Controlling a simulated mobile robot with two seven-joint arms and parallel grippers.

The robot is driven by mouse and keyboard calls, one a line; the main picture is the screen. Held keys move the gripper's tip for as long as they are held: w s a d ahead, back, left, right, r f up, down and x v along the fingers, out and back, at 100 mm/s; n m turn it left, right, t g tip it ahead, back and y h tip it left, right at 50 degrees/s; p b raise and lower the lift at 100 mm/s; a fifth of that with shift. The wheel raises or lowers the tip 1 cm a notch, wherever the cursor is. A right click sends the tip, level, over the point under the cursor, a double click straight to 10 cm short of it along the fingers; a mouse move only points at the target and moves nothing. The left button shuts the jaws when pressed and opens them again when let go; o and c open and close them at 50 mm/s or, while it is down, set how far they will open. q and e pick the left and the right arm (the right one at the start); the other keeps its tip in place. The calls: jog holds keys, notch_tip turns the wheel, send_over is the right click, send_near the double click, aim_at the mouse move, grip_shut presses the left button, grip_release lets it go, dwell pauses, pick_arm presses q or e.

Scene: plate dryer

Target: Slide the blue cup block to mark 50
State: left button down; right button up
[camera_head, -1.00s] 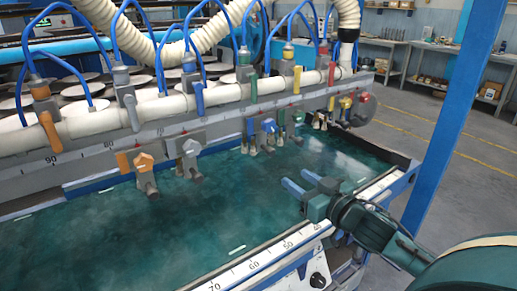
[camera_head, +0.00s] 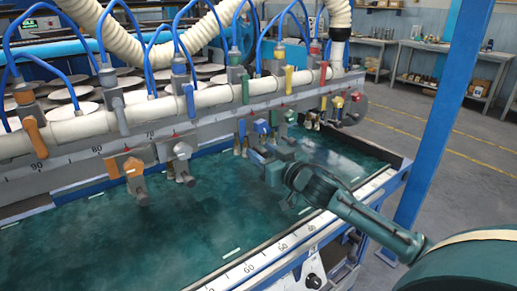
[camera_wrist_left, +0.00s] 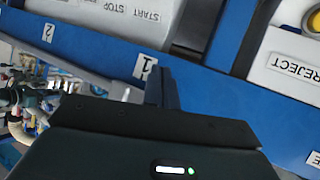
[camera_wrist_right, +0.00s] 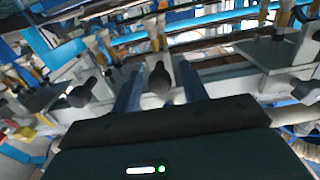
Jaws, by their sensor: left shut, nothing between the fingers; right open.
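The blue cup block (camera_head: 261,127) sits on the long rail in the head view, with its blue lever showing; its lower part is partly hidden by my right gripper. My right gripper (camera_head: 258,151) is open and reaches over the green tank at this block. In the right wrist view, its two fingers (camera_wrist_right: 160,92) stand either side of a dark round knob on a grey block (camera_wrist_right: 160,72); contact cannot be told. My left gripper (camera_wrist_left: 162,88) is shut and empty in the left wrist view, in front of a blue panel. It is out of the head view.
An orange block (camera_head: 133,167) and a grey block (camera_head: 182,155) stand left on the rail. A front scale (camera_head: 265,257) edges the tank (camera_head: 180,230). A blue post (camera_head: 447,120) rises right of the tank.

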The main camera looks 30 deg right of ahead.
jog(key=shift+w+a, duration=0.1)
jog(key=shift+w, duration=1)
grip_shut()
